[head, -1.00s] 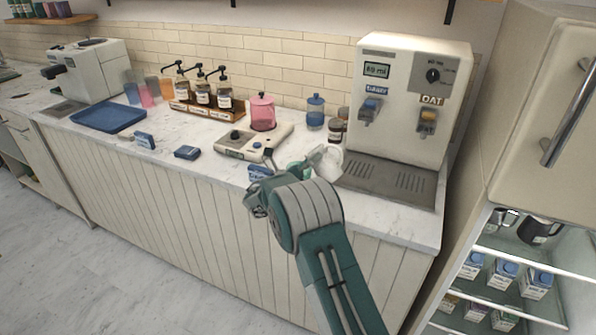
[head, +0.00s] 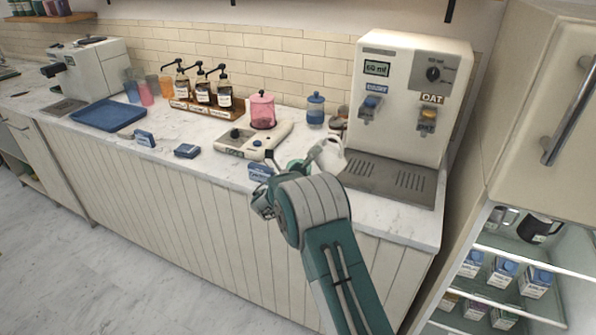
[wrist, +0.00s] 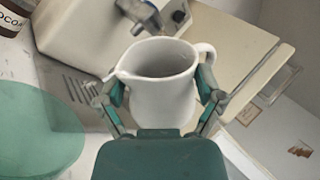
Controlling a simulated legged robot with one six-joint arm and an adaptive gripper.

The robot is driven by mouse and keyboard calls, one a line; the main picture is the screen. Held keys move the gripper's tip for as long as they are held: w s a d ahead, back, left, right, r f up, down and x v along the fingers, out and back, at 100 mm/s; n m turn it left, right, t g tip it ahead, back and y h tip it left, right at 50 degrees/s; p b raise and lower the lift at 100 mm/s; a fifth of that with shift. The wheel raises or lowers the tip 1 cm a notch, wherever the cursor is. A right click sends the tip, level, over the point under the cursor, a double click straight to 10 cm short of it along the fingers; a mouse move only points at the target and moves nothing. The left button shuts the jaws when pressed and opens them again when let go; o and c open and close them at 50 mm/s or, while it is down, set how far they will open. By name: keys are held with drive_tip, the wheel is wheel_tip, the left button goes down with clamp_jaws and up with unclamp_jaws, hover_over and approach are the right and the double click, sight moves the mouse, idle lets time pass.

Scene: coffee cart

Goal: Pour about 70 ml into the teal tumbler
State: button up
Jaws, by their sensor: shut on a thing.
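My gripper (wrist: 160,98) is shut on a white pitcher (wrist: 158,84), one finger on each side of its body. Its spout points left and its handle right in the wrist view. The head view shows the pitcher (head: 329,154) over the counter, left of the dispenser's drip tray, apparently held up. I cannot tell how full it is. The teal tumbler (wrist: 38,128) is a large translucent teal round shape at the left of the wrist view, apart from the spout. In the head view only a bit of the tumbler (head: 295,165) shows behind my arm. Its contents cannot be made out.
A milk dispenser (head: 412,100) stands right of the pitcher, with its drip tray (head: 390,182) in front. A scale-like device (head: 236,151) bearing a pink jar (head: 262,110) is to the left. A blue label card (head: 260,172) stands near the front edge, by my arm.

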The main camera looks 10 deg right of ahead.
drive_tip(key=shift+r+n+t, duration=0.15)
drive_tip(key=shift+n+t, duration=0.25)
drive_tip(key=shift+n, duration=0.3)
drive_tip(key=shift+w+a+f+n+t+y+p, duration=0.1)
drive_tip(key=shift+f+n+t+y+p, duration=0.2)
drive_tip(key=shift+n+t, duration=0.35)
drive_tip(key=shift+w+a+f+n+t+y+p, duration=0.1)
drive_tip(key=shift+f+n+t+y+p, duration=0.2)
drive_tip(key=shift+n, duration=0.55)
drive_tip(key=shift+w+a+r+n+t+y+p, duration=0.1)
drive_tip(key=shift+w+a+n+t+y+p, duration=0.15)
drive_tip(key=shift+n+t, duration=0.35)
drive_tip(key=shift+w+a+r+n+t+y+p, duration=0.15)
drive_tip(key=shift+a+n+t, duration=0.1)
drive_tip(key=shift+n+t, duration=0.3)
drive_tip(key=shift+d+n+y, duration=0.1)
drive_tip(key=shift+n+y, duration=0.2)
drive_tip(key=shift+n, duration=0.25)
